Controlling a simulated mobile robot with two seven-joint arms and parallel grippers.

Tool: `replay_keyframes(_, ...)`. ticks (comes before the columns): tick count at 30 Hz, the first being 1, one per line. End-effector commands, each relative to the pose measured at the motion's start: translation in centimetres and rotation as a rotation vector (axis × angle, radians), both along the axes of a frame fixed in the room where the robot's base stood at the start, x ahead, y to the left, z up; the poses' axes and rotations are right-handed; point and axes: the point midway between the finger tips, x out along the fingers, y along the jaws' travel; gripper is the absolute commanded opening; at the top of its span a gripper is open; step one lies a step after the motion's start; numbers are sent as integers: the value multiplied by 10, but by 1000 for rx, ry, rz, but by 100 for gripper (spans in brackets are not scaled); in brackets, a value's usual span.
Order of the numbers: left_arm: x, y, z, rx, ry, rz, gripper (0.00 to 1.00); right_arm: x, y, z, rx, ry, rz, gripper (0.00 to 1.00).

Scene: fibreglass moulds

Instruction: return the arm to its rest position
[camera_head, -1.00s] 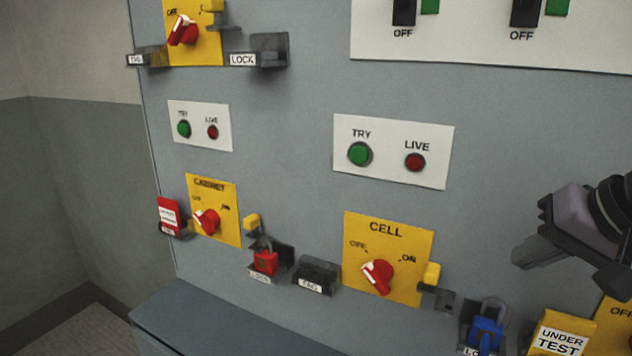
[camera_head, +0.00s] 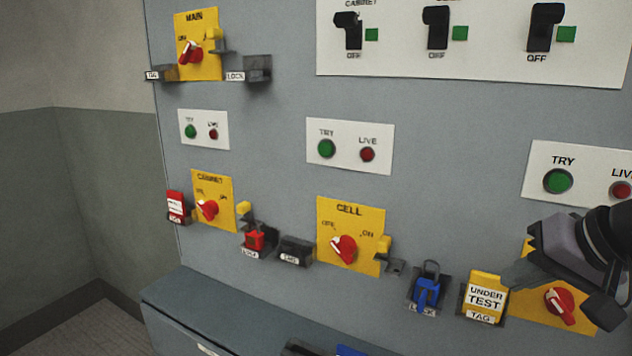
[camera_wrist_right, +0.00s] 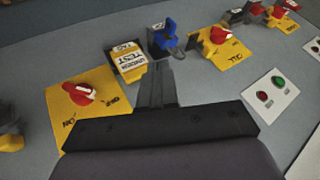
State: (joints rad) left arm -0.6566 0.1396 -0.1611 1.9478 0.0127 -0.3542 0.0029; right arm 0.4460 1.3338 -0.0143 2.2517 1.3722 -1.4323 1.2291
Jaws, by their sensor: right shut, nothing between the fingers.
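My right gripper (camera_head: 520,276) is at the right of the head view, in front of the grey panel. Its fingers are shut with nothing between them. In the right wrist view its fingers (camera_wrist_right: 157,88) point at the panel near the yellow "UNDER TEST" tag (camera_wrist_right: 128,62); I cannot tell whether they touch anything. The tag (camera_head: 485,296) sits in its holder at the lower right of the head view. The gripper partly covers a yellow switch plate with a red knob (camera_head: 559,304). My left gripper is not in view.
The panel carries the CELL switch (camera_head: 344,249), CABINET switch (camera_head: 208,209) and MAIN switch (camera_head: 190,53). A blue padlock (camera_head: 427,292) and a red padlock (camera_head: 254,239) sit in holders. A grey ledge (camera_head: 190,300) juts out below. Black toggles (camera_head: 438,25) are at the top.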

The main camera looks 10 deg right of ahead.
Motion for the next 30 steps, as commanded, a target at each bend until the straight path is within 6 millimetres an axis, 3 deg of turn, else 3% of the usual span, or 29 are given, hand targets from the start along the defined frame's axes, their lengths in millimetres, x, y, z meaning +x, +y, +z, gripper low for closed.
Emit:
replay_keyframes(7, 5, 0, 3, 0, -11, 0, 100, 41, 25, -90, 24, -108, 148, 0)
replay_keyframes(11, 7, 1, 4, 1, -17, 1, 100, 49, 39, -151, 0, -183, 206, 0)
replay_keyframes(14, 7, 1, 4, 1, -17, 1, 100, 44, 51, -200, -42, -234, 242, 0)
replay_keyframes(20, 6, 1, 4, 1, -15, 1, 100, 6, 80, -293, -177, -309, 309, 0)
replay_keyframes(24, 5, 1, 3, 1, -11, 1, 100, -38, 105, -345, -298, -337, 365, 0)
replay_keyframes(30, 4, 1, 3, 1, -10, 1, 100, -90, 134, -384, -445, -354, 446, 0)
